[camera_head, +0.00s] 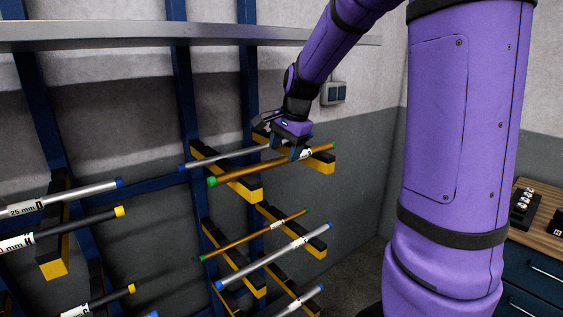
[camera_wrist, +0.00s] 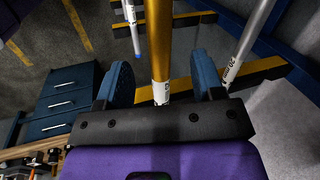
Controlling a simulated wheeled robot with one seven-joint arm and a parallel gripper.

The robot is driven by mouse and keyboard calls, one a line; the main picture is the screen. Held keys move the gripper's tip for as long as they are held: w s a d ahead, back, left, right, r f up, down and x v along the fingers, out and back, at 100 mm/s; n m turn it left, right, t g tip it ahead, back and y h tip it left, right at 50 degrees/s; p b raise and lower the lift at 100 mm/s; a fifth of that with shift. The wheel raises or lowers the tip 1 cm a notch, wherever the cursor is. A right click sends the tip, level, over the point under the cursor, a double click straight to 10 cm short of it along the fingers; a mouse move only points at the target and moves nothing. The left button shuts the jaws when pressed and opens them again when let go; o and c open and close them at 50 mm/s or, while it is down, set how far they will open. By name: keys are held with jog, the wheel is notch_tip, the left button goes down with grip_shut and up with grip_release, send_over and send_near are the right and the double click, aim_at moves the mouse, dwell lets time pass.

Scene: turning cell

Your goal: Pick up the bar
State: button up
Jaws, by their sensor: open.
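A brass-coloured bar (camera_head: 246,173) with green ends and a white label lies across yellow-tipped rack arms on the upper level. My gripper (camera_head: 296,153) is over the bar's right part, near the label. In the wrist view the brass bar (camera_wrist: 159,45) runs between the two blue fingers of my gripper (camera_wrist: 164,80), with visible gaps on both sides. The jaws are open. The label shows just beyond the palm. Whether the fingertips reach below the bar is hard to tell.
A silver bar (camera_head: 220,161) lies close behind on the same level. A second brass bar (camera_head: 255,235) and a silver bar (camera_head: 275,257) lie on the arms below. More bars (camera_head: 80,194) rest at left. A wood-topped cabinet (camera_head: 540,210) stands at right.

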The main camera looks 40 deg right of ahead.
aim_at(282, 157)
jog(key=shift+x, duration=1.5)
grip_shut()
jog(key=shift+r, duration=0.15)
